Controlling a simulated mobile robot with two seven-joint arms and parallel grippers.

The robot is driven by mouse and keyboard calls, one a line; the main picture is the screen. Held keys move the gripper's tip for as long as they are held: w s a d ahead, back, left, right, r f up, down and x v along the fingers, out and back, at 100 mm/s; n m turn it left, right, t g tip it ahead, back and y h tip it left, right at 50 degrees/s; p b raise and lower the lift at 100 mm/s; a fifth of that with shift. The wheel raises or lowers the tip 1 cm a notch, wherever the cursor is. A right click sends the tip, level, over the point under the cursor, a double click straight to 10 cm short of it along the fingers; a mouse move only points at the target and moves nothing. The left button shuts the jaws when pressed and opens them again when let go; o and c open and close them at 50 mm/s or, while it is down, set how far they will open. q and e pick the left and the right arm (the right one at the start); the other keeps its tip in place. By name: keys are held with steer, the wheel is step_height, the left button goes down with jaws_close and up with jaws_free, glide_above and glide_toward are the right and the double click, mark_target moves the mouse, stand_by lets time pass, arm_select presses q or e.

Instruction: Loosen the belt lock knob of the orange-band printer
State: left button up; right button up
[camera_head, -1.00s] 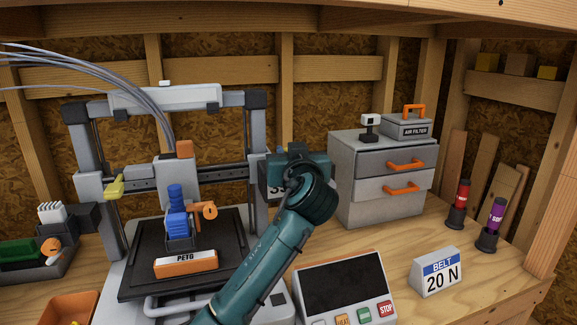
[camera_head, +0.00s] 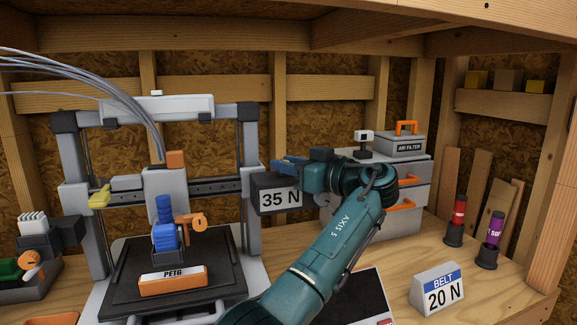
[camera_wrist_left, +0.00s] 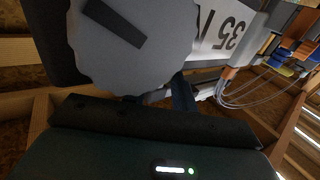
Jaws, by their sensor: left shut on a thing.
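The printer (camera_head: 187,109) with a grey frame stands at left, with an orange block on its carriage and an orange-edged PETG plate (camera_head: 172,281) in front. A dark box reading 35 N (camera_head: 280,200) sits at its right upright. The belt lock knob (camera_wrist_left: 135,50), grey, round and scalloped with a dark pointer bar, fills the upper left of the wrist view beside the 35 N label. My left gripper (camera_head: 292,166) reaches leftward at the box's top right and is shut on the knob; the fingertip contact is mostly hidden. My right gripper is not in view.
A grey drawer cabinet (camera_head: 383,226) with orange handles stands close behind my left arm. A BELT 20 N sign (camera_head: 438,290) and red and purple tubes stand at right. A dark control panel (camera_head: 362,302) lies partly under my arm. Bench around the sign is clear.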

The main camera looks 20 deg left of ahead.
arm_select(q)
steer(key=shift+n+g, duration=0.3)
steer(key=shift+g, duration=0.2)
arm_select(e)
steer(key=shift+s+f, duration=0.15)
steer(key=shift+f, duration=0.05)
arm_select(q)
steer(key=o, duration=1)
steer(key=shift+a, duration=0.1)
